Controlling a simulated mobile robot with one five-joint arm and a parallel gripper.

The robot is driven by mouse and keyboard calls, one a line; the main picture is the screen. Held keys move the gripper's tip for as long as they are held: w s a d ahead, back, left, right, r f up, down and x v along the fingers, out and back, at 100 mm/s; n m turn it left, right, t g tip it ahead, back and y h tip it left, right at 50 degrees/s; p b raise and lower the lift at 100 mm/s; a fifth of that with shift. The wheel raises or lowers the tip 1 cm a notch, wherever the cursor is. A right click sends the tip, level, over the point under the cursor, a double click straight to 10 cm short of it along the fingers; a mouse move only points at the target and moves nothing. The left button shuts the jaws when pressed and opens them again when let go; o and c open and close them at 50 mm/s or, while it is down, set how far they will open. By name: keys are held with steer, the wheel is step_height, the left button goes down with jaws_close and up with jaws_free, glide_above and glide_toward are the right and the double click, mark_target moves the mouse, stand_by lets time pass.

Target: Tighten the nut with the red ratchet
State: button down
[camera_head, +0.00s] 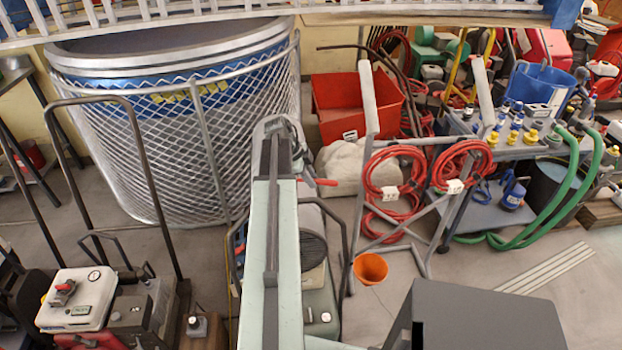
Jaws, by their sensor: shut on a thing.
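My arm reaches forward from the bottom middle, and my gripper (282,130) is at its far end, in front of the mesh-wrapped tank's right side. My gripper is shut on what looks like the red ratchet (325,182). Only a short red part of it shows, sticking out to the right just below the gripper. The fingertips and the rest of the ratchet are hidden behind the arm. I cannot make out the nut, nor whether the ratchet touches it.
The big tank (150,130) stands at the back left. A red bin (345,95) and a metal frame with red hose coils (392,180) stand to the right. An orange cone-shaped cup (370,268) is on the floor. A white-topped machine (75,310) is at the lower left.

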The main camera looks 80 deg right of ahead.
steer(key=shift+r+p, duration=1.2)
steer(key=shift+r, duration=0.25)
